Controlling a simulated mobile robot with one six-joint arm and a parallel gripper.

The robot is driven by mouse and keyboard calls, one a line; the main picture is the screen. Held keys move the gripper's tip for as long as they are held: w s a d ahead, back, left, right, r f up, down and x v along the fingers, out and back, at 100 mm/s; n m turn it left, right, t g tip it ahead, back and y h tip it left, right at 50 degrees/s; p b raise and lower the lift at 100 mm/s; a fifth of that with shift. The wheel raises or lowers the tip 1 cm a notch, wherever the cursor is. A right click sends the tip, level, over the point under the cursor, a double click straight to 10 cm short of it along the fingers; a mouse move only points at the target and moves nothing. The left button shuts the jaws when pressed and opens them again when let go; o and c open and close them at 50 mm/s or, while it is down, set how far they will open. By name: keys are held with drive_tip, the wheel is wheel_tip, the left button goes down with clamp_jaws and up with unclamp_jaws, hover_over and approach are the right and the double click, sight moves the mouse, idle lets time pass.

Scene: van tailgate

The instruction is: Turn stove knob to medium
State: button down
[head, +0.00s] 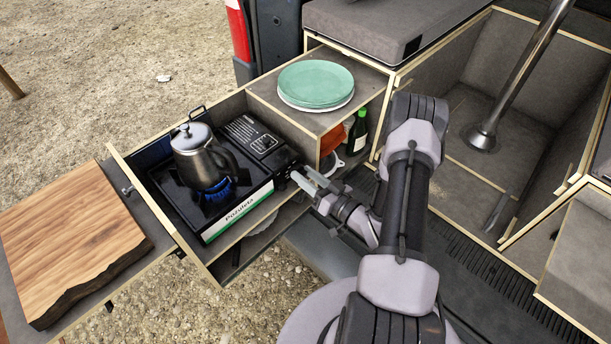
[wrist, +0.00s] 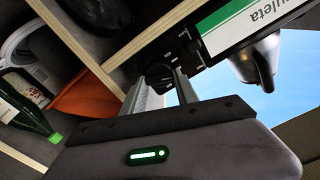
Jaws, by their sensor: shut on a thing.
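The portable gas stove (head: 238,206) sits in the pulled-out drawer, with a white and green label on its front. A steel kettle (head: 198,152) stands on its burner, and a blue flame (head: 214,192) shows beneath it. My gripper (head: 294,179) reaches the stove's right front end. In the wrist view, my gripper (wrist: 167,85) is shut on the dark round stove knob (wrist: 159,75), which sits between the fingertips. The knob's setting cannot be read. In the head view the fingers mostly hide the knob.
A wooden cutting board (head: 70,240) lies left of the stove. Green plates (head: 315,83) are stacked on the cabinet top behind. A green bottle (head: 358,132) and an orange item (wrist: 84,97) stand in the shelf beside my gripper. The drawer's wooden edges lie close to the fingers.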

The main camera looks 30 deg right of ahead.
drive_tip(key=shift+f+m, duration=0.1)
drive_tip(key=shift+m, duration=0.2)
drive_tip(key=c, duration=0.9)
unclamp_jaws()
drive_tip(key=shift+c, duration=0.2)
drive_tip(key=p+v, duration=0.3)
drive_tip(key=v, duration=1.4)
drive_tip(key=shift+s, duration=0.25)
drive_tip(key=shift+d, duration=0.1)
